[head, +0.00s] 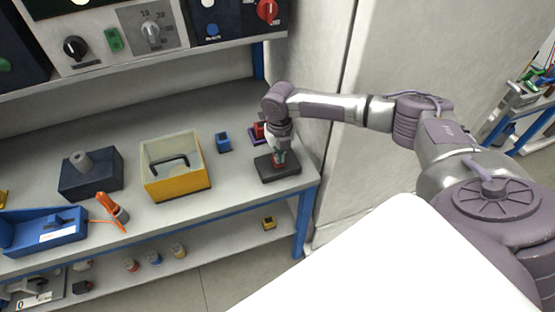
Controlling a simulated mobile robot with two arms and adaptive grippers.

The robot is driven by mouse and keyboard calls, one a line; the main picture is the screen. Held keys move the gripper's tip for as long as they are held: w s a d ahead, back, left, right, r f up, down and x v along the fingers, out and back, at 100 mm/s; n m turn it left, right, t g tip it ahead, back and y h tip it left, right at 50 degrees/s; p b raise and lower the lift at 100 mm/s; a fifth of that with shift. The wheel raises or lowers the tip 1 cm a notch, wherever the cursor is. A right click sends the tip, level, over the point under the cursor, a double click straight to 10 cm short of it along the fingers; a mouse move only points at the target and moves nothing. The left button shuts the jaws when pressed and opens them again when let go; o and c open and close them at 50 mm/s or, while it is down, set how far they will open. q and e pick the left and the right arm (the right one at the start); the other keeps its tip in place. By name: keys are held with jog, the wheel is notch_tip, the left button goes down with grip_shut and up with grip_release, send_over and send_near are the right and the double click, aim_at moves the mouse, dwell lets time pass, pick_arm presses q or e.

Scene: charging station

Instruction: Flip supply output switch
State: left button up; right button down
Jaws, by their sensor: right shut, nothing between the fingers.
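A dark block-like base (291,171) sits at the right end of the bench. My right gripper (278,162) points down over it, shut, with its tips at a small red part on the base. The fingers hide most of that part, so I cannot tell its position or whether they touch it. On the upper panel are a green switch (114,40), a black knob (75,47) and a grey dial (150,32). I cannot tell which control is the supply output switch. My left gripper is not in view.
A yellow bin with a clear upper part (179,188), a small blue box (223,141) and a dark box with a grey post (91,181) stand on the bench (225,180). An orange tool (113,210) lies near the front edge. A white wall rises at right.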

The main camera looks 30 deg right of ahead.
jog(key=shift+f+b, duration=0.45)
jog(key=shift+f, duration=0.4)
dwell(0.3)
notch_tip(320, 180, up, 7)
jog(key=p, duration=0.7)
jog(key=shift+r, duration=0.1)
dwell(0.4)
